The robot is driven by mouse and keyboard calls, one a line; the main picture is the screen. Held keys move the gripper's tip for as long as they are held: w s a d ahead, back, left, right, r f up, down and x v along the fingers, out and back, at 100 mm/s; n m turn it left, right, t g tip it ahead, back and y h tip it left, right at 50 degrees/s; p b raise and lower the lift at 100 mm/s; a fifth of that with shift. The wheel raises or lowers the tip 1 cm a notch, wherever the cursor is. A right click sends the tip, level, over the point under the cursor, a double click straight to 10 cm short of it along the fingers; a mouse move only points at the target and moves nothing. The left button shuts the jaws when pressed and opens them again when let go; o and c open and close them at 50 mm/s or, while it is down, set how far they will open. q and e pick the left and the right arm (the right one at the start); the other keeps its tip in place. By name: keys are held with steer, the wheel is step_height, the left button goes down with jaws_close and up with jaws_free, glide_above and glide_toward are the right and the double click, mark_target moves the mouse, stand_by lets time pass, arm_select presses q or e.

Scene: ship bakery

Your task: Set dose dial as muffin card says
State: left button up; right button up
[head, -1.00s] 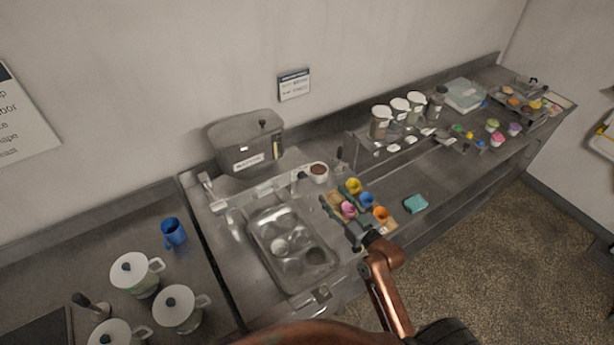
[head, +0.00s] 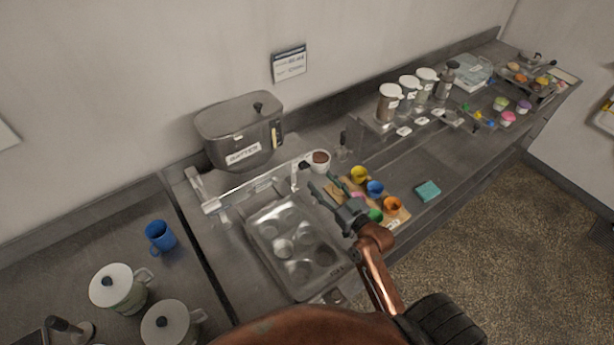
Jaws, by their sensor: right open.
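The batter hopper (head: 238,138), a grey lidded box with a label and a yellow strip, stands against the wall. A pale rail (head: 250,188) runs in front of it. A small black knob (head: 304,166) sits at the rail's right end; I cannot tell whether it is the dose dial, and no setting is readable. The card (head: 289,64) with a dark header hangs on the wall, its text too small to read. My right gripper (head: 323,185) is open and empty, just below the knob and apart from it as far as I can see. My left gripper is out of view.
A metal muffin tin (head: 268,262) lies below the rail. A white cup (head: 320,161) with brown contents is beside the knob. Coloured cups on a board (head: 398,216) are close to my right gripper. A teal block (head: 428,190) and shaker jars (head: 389,103) stand further right.

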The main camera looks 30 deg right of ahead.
mark_target(306, 168)
steer(key=w, duration=0.2)
steer(key=w+f, duration=0.1)
steer(key=w, duration=0.3)
steer(key=shift+w+a+f, duration=0.15)
steer(key=shift+w+a, duration=0.1)
steer(key=shift+w, duration=0.1)
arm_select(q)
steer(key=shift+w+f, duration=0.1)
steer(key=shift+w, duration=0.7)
arm_select(e)
steer(key=shift+w, duration=0.45)
steer(key=c, duration=1.1)
